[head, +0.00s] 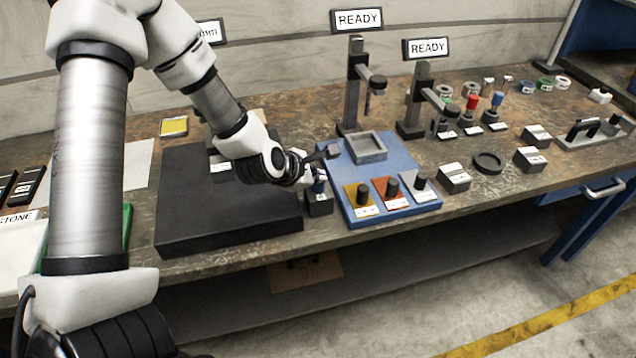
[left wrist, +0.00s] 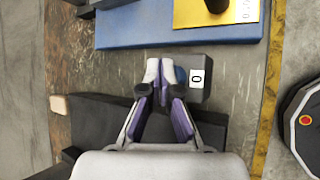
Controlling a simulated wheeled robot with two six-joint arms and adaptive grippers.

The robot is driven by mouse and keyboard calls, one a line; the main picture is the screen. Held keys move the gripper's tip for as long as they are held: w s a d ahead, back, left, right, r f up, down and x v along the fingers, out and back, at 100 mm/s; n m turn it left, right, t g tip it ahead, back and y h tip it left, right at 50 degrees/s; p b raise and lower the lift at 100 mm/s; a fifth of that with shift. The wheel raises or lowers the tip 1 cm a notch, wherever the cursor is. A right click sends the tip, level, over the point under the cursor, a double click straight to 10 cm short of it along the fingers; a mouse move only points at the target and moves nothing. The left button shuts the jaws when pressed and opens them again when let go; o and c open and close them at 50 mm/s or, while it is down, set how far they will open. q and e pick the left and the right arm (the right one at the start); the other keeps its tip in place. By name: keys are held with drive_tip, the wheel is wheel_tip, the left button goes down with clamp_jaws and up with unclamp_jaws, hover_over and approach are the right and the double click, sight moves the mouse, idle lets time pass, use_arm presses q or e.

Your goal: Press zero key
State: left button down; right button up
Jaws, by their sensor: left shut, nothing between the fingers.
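The zero key is a small dark block (head: 319,204) with a blue button, at the table's front edge just left of the blue tray board. In the left wrist view the block (left wrist: 201,64) carries a white label (left wrist: 196,78) marked 0. Its blue button (left wrist: 181,76) shows only in part beside my fingertips. My left gripper (head: 317,173) is shut and empty, with its tips right at the button. In the left wrist view the tips (left wrist: 160,68) lie slightly left of the button. I cannot tell whether they touch it. My right gripper is out of view.
A large black slab (head: 225,225) lies left of the key under my left arm.

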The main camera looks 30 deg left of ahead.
sight(317, 185)
use_arm(q)
drive_tip(key=shift+f+b, duration=0.3)
drive_tip(key=shift+r, duration=0.1)
idle(0.4)
drive_tip(key=shift+r+p, duration=0.7)
drive_tip(key=shift+r, duration=0.15)
wheel_tip(317, 185, up, 5)
drive_tip(key=p, duration=0.4)
drive_tip(key=shift+r, duration=0.1)
idle(0.5)
